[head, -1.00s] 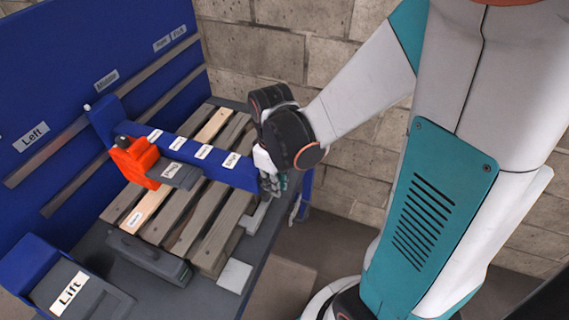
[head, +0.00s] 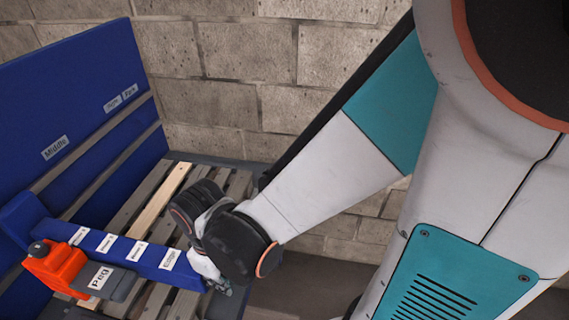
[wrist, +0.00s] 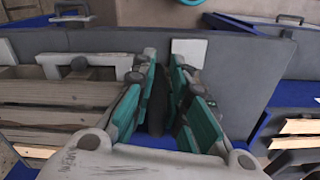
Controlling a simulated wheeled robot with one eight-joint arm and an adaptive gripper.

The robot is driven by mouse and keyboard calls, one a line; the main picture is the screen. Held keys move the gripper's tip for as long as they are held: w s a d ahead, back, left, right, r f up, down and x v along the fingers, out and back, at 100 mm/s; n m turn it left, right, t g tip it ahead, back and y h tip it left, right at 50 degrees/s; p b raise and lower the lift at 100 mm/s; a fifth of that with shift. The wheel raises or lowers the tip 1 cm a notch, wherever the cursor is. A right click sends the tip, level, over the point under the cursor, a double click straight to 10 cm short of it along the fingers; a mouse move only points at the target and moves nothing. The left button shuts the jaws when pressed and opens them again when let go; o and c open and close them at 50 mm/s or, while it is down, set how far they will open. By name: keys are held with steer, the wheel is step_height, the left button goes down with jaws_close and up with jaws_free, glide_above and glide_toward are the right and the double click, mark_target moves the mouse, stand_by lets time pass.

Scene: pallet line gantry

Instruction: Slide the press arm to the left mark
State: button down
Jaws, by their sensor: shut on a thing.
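The press arm (head: 122,250) is a blue beam with several small white labels, reaching out over the pallet in the head view. An orange block (head: 55,268) with a black knob and a grey "Peg" plate sits near its rail end. My gripper (head: 222,285) is at the beam's free right end. In the wrist view my gripper (wrist: 158,105) has its teal-padded fingers closed around a dark upright bar at that end. The beam's rail end stands left of the "Middle" mark (head: 55,147) on the blue back board. The left mark is outside the current head view.
Two grey rails (head: 100,125) run along the blue back board (head: 75,85). A slatted wooden pallet (head: 150,200) lies under the beam. Further marks (head: 121,97) are at the board's right end. A block wall (head: 240,70) stands behind.

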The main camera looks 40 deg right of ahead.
steer(key=shift+s, duration=0.1)
steer(key=c, duration=1.6)
jaws_free()
steer(key=shift+s+a, duration=0.1)
steer(key=shift+a, duration=0.1)
steer(key=shift+d, duration=0.15)
steer(key=shift+r, duration=0.15)
steer(key=shift+r, duration=5.9)
